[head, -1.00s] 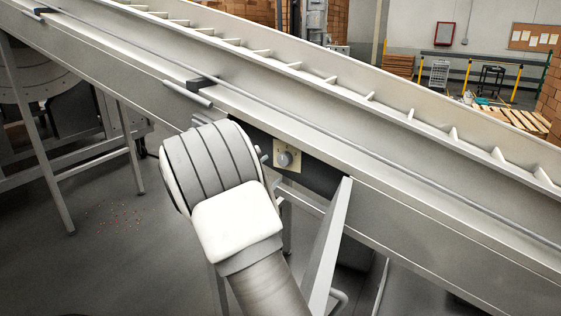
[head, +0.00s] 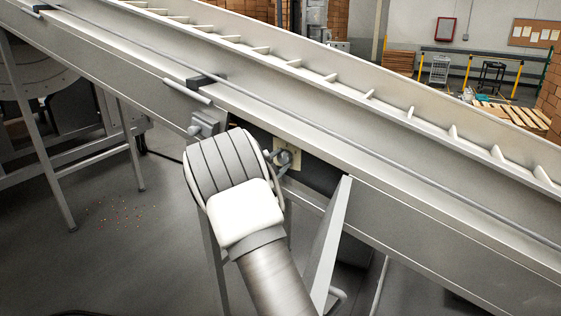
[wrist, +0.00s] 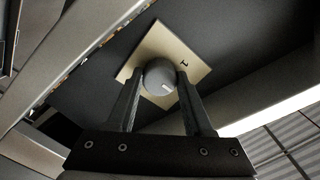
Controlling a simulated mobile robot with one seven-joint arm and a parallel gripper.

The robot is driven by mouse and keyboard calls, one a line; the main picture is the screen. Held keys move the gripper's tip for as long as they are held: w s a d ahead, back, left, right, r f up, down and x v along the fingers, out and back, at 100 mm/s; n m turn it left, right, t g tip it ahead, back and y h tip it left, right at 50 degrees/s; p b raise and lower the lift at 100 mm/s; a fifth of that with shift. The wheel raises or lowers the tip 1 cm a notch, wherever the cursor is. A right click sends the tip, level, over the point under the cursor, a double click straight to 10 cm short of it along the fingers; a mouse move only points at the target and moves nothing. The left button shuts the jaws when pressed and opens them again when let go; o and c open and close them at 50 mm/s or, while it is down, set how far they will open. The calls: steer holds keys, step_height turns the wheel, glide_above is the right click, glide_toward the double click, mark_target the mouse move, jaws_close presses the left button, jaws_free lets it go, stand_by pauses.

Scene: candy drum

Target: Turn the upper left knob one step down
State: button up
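One round grey knob (wrist: 160,77) with a white mark sits on a pale square plate (wrist: 191,67), which has a small dark mark beside the knob. In the head view, the plate (head: 296,158) shows on the conveyor's dark side panel, partly hidden by my wrist and gripper. My gripper (wrist: 160,76) has its two dark fingers on either side of the knob, with the tips close against its sides. I cannot tell whether they press on it. No other knob shows, so I cannot confirm it is the upper left one.
The long inclined conveyor (head: 430,195) crosses the view, its lower edge close to my wrist. The floor at left is mostly clear, with scattered small bits.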

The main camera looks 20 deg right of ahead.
jaws_close()
steer(key=n+p, duration=0.1)
steer(key=n, duration=0.4)
steer(key=shift+n+p, duration=0.3)
steer(key=shift+p, duration=0.05)
steer(key=n+p, duration=0.2)
steer(key=n, duration=0.4)
steer(key=shift+n+p, duration=0.3)
steer(key=shift+f, duration=0.1)
steer(key=o, duration=0.6)
jaws_free()
